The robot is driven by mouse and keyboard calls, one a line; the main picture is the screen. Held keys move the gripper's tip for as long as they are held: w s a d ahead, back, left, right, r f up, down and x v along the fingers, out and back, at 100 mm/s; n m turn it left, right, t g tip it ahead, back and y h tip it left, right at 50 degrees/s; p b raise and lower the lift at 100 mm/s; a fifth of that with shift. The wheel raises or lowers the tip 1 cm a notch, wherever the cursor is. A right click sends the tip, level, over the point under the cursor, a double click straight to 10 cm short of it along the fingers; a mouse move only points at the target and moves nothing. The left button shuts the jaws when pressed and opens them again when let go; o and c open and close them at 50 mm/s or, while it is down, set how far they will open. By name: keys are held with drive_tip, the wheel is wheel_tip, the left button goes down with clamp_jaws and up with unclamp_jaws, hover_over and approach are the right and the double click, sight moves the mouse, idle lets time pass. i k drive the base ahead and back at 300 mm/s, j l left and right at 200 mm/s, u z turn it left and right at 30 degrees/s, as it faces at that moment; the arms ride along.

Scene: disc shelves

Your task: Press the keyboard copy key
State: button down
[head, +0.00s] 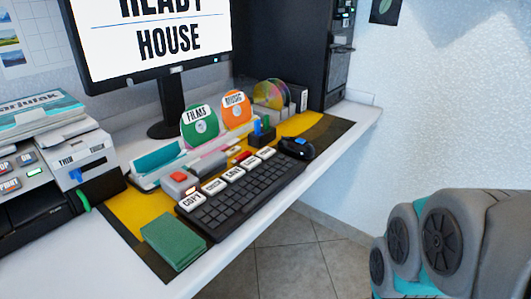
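A dark keyboard (247,193) lies on the desk, with a row of large white labelled keys along its back edge. The white copy key (191,201), marked COPY, is at the left end of that row, and nothing covers it. The labels on the other white keys are too small to read surely. My grey and teal arm links show at the lower right, apart from the desk. My gripper is out of view.
A red button on a grey box (179,183) stands just behind the copy key. A green cloth-like block (173,242) lies left of the keyboard. A monitor (150,40), a printer (75,160), discs (199,127) and a black mouse (297,148) surround it. The floor in front is clear.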

sight(191, 201)
drive_tip(key=u, duration=1.3)
